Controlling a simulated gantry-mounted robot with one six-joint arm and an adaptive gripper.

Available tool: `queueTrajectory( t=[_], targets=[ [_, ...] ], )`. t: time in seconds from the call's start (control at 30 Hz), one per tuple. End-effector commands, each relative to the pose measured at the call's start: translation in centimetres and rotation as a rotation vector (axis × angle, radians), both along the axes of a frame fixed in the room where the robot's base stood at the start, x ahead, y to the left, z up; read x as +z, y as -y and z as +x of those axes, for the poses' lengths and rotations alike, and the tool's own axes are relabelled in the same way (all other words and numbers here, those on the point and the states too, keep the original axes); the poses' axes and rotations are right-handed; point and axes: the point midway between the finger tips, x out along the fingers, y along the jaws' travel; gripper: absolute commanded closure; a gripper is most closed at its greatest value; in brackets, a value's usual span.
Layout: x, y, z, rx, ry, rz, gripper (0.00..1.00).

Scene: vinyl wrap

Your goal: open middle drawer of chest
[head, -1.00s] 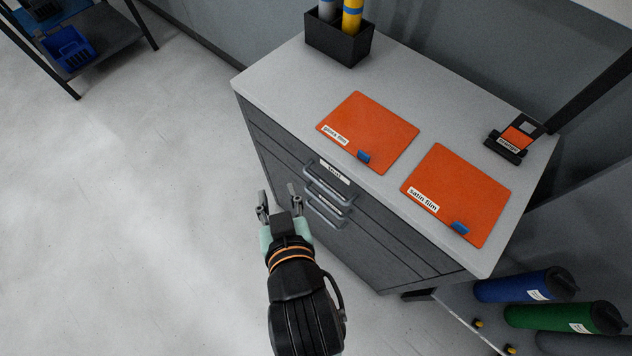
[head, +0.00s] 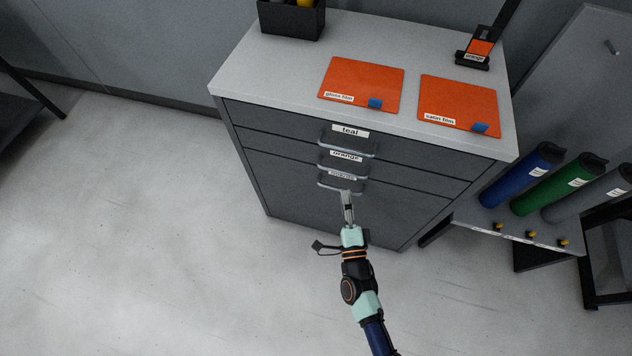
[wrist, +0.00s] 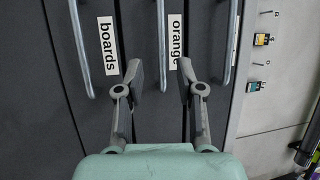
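The grey chest (head: 340,205) has three closed drawers with grey bar handles, labelled teal, orange and a lower one that reads boards in the wrist view. The middle drawer's handle (head: 346,172) is below the orange label (head: 347,156); this handle (wrist: 162,50) also shows upright in the wrist view. My gripper (wrist: 160,70) is open and empty, with one finger on each side of the middle handle's line. Whether the fingers reach around it or stop short is unclear. In the head view my gripper (head: 346,196) appears edge-on at the lower handle (head: 341,188).
Orange film sheets (head: 361,84) and a black holder (head: 292,20) are on the chest top. A rack with blue, green and grey rolls (head: 553,185) stands close at the right. The floor (head: 150,230) left of the chest is clear.

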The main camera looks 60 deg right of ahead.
Motion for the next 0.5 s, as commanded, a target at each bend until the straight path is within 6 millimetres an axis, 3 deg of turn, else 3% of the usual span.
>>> queueTrajectory(
  t=[0.17, 0.5],
  targets=[
    [0.3, 0.9, 0.8, 0.001, 0.003, -0.004, 0.63],
    [1.3, 5.5, 4.3, 0.003, 0.0, -0.006, 0.63]
  ],
)
